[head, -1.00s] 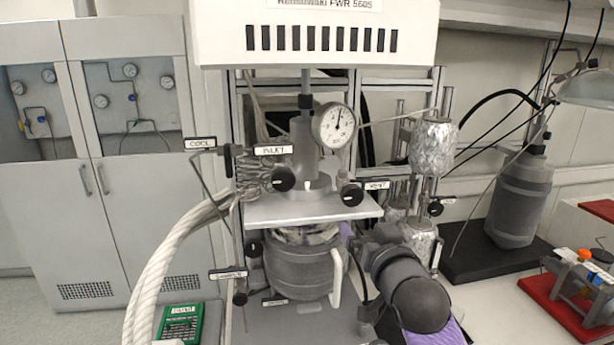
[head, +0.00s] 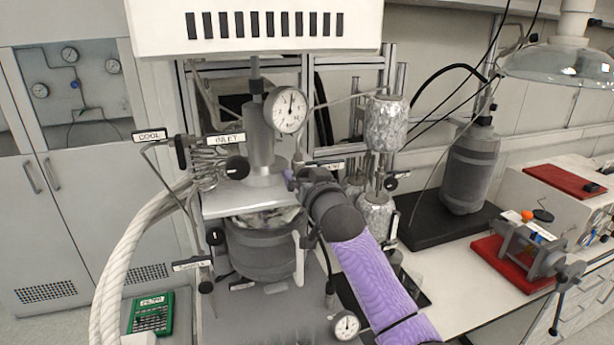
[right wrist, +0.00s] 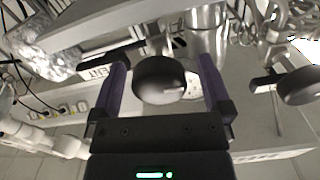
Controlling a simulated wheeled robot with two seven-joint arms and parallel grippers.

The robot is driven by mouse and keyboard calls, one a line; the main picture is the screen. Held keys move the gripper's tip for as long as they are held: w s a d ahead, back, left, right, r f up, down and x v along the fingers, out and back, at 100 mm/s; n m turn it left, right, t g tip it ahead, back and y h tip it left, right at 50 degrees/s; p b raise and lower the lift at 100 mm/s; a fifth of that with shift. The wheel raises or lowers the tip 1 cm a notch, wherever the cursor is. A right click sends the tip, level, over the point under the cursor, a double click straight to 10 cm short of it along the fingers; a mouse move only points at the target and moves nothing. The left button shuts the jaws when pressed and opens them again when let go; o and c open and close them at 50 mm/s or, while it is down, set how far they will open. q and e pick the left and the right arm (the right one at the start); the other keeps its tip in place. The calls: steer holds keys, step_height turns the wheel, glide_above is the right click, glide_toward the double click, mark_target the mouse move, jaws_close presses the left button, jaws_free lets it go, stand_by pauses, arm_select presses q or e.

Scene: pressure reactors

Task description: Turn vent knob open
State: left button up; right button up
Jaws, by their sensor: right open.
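The vent knob (right wrist: 160,80) is a round black knob with a light mark, seen in the right wrist view. My right gripper (right wrist: 162,72) is open, with one purple finger on each side of the knob. I cannot tell whether either finger touches it. In the head view, my right gripper (head: 291,180) is at the right edge of the reactor's top plate and hides most of the knob. The vent label (head: 330,166) shows just right of the gripper, partly covered. My left gripper is not in view.
The inlet knob (head: 237,167) and pressure gauge (head: 288,110) are close on the left. Foil-wrapped cylinders (head: 386,124) and another black knob (head: 391,183) stand on the right. The reactor vessel (head: 262,247) is below. A thick white hose (head: 130,255) curves at the left.

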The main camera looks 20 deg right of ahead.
steer(key=c, duration=1.3)
steer(key=shift+n, duration=0.4)
steer(key=n+p, duration=0.1)
steer(key=n, duration=0.2)
steer(key=n+p, duration=0.1)
steer(key=n, duration=0.9)
steer(key=shift+a+p, duration=0.1)
steer(key=shift+p, duration=0.3)
steer(key=shift+n, duration=1.9)
steer(key=shift+f+n+p, duration=0.1)
steer(key=shift+n+p, duration=0.2)
